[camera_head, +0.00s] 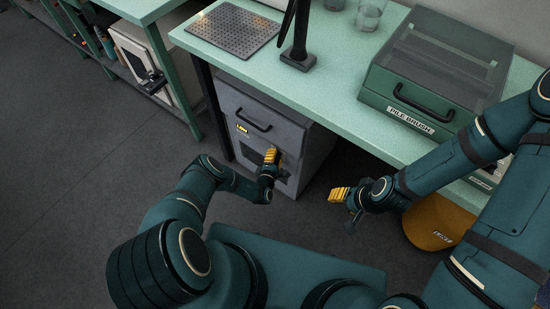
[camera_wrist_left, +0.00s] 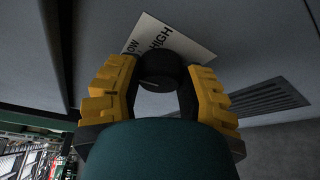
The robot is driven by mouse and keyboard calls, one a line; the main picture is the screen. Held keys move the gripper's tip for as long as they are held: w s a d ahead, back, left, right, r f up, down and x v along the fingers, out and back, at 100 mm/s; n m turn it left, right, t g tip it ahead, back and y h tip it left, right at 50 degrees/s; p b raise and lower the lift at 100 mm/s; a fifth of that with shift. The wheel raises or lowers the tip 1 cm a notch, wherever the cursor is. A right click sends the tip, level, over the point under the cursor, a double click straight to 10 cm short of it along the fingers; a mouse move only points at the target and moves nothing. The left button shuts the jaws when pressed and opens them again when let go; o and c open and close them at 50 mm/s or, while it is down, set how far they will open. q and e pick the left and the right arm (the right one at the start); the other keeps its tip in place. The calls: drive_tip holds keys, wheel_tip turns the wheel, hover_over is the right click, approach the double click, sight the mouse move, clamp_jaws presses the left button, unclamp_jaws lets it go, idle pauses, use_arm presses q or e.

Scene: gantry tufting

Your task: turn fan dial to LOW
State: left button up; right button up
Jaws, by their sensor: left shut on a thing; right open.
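The fan dial is a round black knob (camera_wrist_left: 163,70) in the left wrist view, on a grey panel. A white label (camera_wrist_left: 172,38) behind it reads "HIGH" and, partly hidden, "OW". A small light mark shows on the knob, but I cannot tell which setting it points to. My left gripper (camera_wrist_left: 160,78) has its yellow fingers on both sides of the knob, shut on it. In the head view my left gripper (camera_head: 271,157) is at the front of the grey cabinet (camera_head: 308,138) under the bench and hides the dial. My right gripper (camera_head: 340,194) is open and empty, right of the cabinet.
A vent grille (camera_wrist_left: 268,99) lies right of the dial. The cabinet has a black handle (camera_head: 253,121) above my left gripper. The green bench (camera_head: 330,95) overhangs it, carrying a green "PILE BRUSH" case (camera_head: 400,75). An orange bin (camera_head: 428,222) stands below right. The floor at left is clear.

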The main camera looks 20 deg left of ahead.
use_arm(q)
drive_tip(key=shift+w+m+t, duration=0.1)
drive_tip(key=shift+m+t, duration=0.2)
drive_tip(key=shift+m, duration=0.2)
drive_tip(key=o, duration=1.2)
drive_tip(key=s, duration=0.7)
drive_tip(key=shift+s+r, duration=0.25)
drive_tip(key=shift+r, duration=0.15)
